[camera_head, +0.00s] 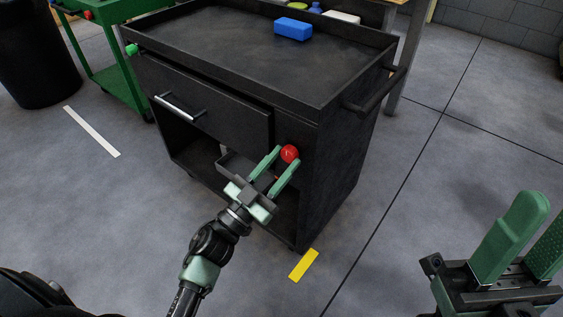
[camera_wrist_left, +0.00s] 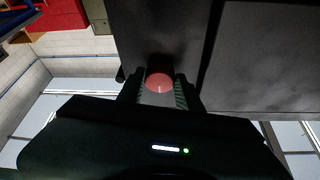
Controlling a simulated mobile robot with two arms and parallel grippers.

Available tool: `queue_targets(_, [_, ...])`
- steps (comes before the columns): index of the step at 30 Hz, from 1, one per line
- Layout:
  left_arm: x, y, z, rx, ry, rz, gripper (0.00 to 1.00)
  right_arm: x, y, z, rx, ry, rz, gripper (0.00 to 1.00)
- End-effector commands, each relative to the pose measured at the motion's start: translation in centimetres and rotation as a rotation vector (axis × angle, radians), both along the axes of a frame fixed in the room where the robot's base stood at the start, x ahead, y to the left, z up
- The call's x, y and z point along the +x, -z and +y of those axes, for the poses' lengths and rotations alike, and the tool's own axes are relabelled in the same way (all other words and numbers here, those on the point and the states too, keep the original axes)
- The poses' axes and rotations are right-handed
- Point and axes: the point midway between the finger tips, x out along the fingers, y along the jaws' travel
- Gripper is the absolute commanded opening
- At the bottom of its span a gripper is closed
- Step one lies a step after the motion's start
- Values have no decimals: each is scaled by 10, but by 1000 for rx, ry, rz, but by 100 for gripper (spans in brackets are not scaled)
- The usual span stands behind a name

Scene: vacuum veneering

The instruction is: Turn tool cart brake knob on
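The black tool cart (camera_head: 335,165) stands in the middle of the head view. Its round red brake knob (camera_head: 290,153) sits on the front face, right of the drawer. My left gripper (camera_head: 284,158) points at the knob, with its green fingers apart, one on each side. In the left wrist view the knob (camera_wrist_left: 159,83) shows between the fingertips, with a small gap at least on the left side. I cannot tell whether the right finger touches it. My right gripper (camera_head: 530,225) is at the lower right, fingers apart and empty, away from the cart.
A blue block (camera_head: 293,29) lies on the cart's top tray. A push handle (camera_head: 376,92) sticks out on the cart's right side. A green cart (camera_head: 118,88) and a black bin (camera_head: 38,55) stand at the left. The floor right of the cart is clear, with a yellow marking (camera_head: 303,265) in front.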

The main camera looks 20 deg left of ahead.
Motion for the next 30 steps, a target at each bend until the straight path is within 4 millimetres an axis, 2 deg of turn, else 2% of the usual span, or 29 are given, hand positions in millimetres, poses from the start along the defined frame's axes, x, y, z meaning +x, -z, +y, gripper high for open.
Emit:
queue_targets(1, [0,0,0,0,0,0,13,0,0,0,0,0,0,41])
queue_targets(3, [0,0,0,0,1,0,0,0,0,0,0,0,0,41])
queue_targets(16, [0,-2,1,93,2,-31,0,0,-11,0,0,0,-1,41])
queue_targets(23, [1,-5,3,260,4,-92,0,72,10,15,-117,22,371,41])
queue_targets(26, [1,-5,4,349,2,-123,0,102,31,20,-175,32,558,41])
queue_targets(30, [1,-6,5,471,4,-168,0,134,72,23,-252,44,827,41])
